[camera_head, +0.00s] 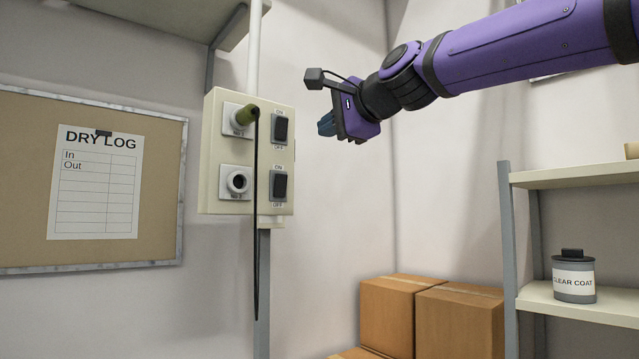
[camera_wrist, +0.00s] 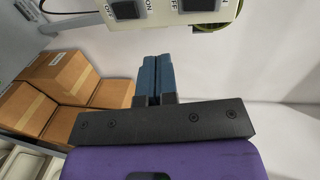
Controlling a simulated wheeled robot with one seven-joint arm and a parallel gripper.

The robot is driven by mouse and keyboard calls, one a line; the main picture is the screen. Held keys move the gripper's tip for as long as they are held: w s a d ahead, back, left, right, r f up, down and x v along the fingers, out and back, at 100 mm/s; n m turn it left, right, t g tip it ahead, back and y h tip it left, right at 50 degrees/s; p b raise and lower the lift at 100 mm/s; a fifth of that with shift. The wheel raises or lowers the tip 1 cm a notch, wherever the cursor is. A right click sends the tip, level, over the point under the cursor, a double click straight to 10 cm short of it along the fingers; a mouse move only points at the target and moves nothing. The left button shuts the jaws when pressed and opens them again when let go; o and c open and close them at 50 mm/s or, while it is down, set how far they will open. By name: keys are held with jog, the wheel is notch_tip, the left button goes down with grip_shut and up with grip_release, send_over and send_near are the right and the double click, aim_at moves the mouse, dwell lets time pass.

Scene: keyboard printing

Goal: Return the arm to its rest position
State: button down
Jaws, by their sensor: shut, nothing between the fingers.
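My purple arm reaches in from the upper right in the head view. My gripper (camera_head: 327,124) is at its end, to the right of the switch panel and apart from it. In the wrist view the blue fingers of my gripper (camera_wrist: 156,62) are together with nothing between them. The cream switch panel (camera_head: 217,112) hangs on the wall with two sockets and two rocker switches. The lower socket (camera_head: 236,182) is empty.
Cardboard boxes (camera_head: 455,325) are stacked below my arm. A shelf (camera_head: 575,178) stands at the right, with a clear coat can (camera_head: 573,278) on its lower board. A DRY LOG board (camera_head: 28,170) hangs at the left. The wall below my gripper is clear.

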jog(key=shift+d+f, duration=0.1)
jog(key=s+d+f+n+g+h, duration=0.2)
jog(key=s+d+f, duration=0.5)
jog(key=f, duration=0.5)
jog(key=s+d+f+n+g+h, duration=0.3)
jog(key=s+d+f, duration=0.5)
jog(key=f, duration=0.5)
jog(key=s+d+f+n+g+h, duration=0.3)
jog(key=s+d+f+n, duration=0.3)
jog(key=s+f, duration=0.5)
notch_tip(320, 180, down, 2)
jog(key=shift+s+d+f+h, duration=0.1)
jog(key=shift+s+d+h, duration=0.3)
jog(key=shift+d, duration=0.7)
